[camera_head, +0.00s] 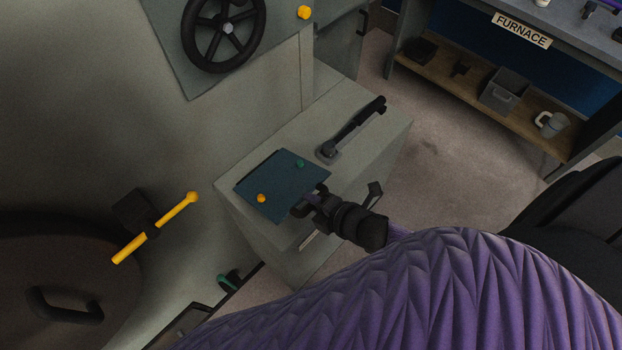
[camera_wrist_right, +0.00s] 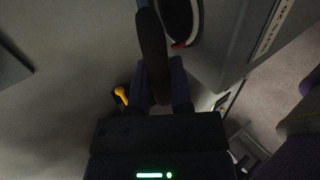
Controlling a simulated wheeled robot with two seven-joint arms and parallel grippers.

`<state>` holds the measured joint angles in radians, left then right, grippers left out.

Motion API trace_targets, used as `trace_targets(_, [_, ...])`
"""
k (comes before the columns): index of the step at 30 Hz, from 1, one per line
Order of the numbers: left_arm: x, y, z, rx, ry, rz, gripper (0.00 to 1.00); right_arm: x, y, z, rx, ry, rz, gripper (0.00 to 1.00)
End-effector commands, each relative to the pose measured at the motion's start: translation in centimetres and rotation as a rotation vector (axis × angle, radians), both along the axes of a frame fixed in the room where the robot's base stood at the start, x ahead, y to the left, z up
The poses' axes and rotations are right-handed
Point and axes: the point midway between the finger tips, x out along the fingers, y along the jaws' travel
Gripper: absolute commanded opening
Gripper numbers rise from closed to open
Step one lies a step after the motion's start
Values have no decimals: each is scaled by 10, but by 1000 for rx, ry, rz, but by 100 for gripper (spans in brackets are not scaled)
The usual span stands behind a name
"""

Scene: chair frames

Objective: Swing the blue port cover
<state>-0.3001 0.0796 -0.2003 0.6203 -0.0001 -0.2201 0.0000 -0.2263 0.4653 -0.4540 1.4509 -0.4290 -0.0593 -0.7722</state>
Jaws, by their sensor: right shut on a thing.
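A flat dark blue panel (camera_head: 283,184) with an orange knob and a green knob lies on top of the grey cabinet. I cannot tell whether it is the port cover. My right gripper (camera_head: 308,203) is at the panel's near right edge. In the right wrist view my right gripper (camera_wrist_right: 160,95) is shut on a dark bar (camera_wrist_right: 151,45) that runs up out of the picture. My left gripper is not in view.
A dark lever (camera_head: 352,128) stands on the grey cabinet (camera_head: 375,150). A black handwheel (camera_head: 228,28) is up left, and a yellow handle (camera_head: 155,228) is at the left. A shelf (camera_head: 470,78) with a grey bin and mug is at the back right. Floor between is clear.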

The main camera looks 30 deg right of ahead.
Motion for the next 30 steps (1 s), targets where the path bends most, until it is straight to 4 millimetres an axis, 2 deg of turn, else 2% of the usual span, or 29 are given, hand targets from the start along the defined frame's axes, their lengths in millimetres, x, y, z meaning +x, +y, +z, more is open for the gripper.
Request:
trace_targets(1, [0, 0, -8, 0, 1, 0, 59, -2, -1, -9, 1, 0, -1, 0])
trace_targets(3, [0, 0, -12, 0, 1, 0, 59, -4, -1, -14, 1, 0, -1, 0])
trace_targets(14, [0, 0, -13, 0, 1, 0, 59, -5, -2, -15, 0, 0, 0, 0])
trace_targets(27, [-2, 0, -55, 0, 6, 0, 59, -13, -5, -62, -1, 2, 0, 0])
trace_targets(30, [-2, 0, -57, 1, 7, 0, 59, -14, -5, -64, 0, 1, 0, 0])
